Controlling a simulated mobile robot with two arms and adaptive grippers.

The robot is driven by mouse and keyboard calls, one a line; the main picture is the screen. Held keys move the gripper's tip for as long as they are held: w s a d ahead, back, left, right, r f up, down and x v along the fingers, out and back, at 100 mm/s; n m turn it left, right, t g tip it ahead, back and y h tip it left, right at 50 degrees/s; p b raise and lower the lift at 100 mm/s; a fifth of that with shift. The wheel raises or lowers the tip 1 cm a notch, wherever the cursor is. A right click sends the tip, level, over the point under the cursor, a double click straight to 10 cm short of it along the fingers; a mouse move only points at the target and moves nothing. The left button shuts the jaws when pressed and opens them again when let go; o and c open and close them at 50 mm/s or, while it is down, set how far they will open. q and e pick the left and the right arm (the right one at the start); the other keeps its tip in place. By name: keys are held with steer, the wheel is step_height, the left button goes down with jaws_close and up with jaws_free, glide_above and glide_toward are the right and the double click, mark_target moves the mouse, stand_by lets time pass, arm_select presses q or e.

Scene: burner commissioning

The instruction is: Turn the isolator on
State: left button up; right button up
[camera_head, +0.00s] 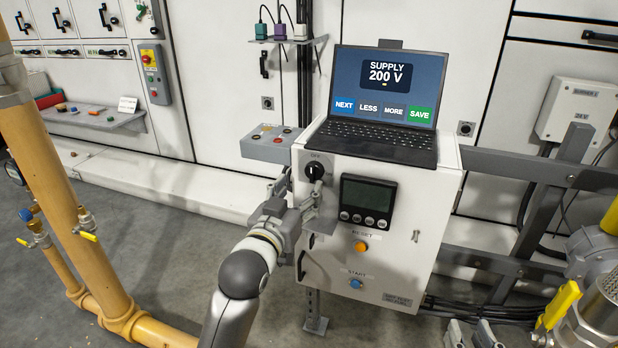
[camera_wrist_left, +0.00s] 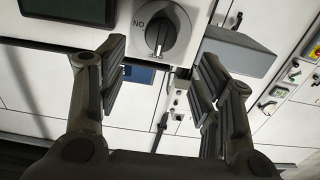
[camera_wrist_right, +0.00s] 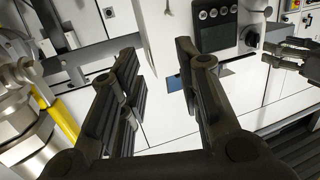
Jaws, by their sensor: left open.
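The isolator is a black rotary knob (camera_head: 315,172) on the upper left of the white cabinet's front (camera_head: 400,255). In the left wrist view the knob (camera_wrist_left: 161,33) sits on a grey round plate, with ON reading upside down beside it. Its white mark points down toward the OFF label, which is above the knob in the head view. My left gripper (camera_head: 303,194) is open just in front of the knob, its fingers spread to either side of it in the left wrist view; I see no contact. My right gripper (camera_head: 472,335) is open and empty, low at the right.
A laptop (camera_head: 383,100) showing SUPPLY 200 V stands on the cabinet. A display (camera_head: 367,200), an orange RESET button (camera_head: 360,246) and a blue START button (camera_head: 355,283) are on its front. A yellow pipe (camera_head: 75,220) stands left; metal piping (camera_head: 597,255) is right.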

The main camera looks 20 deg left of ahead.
mark_target(311, 173)
arm_select(q)
steer(key=w+b, duration=0.1)
steer(key=w, duration=0.6)
steer(key=shift+d+f+b, duration=0.1)
steer(key=shift+b, duration=0.2)
steer(key=shift+w, duration=0.55)
arm_select(e)
step_height(311, 173, up, 9)
steer(key=a+t+y, duration=0.1)
steer(key=t+y, duration=0.1)
steer(key=t, duration=0.3)
steer(key=shift+s, duration=0.45)
arm_select(q)
steer(key=c, duration=1)
arm_select(e)
steer(key=shift+f, duration=0.1)
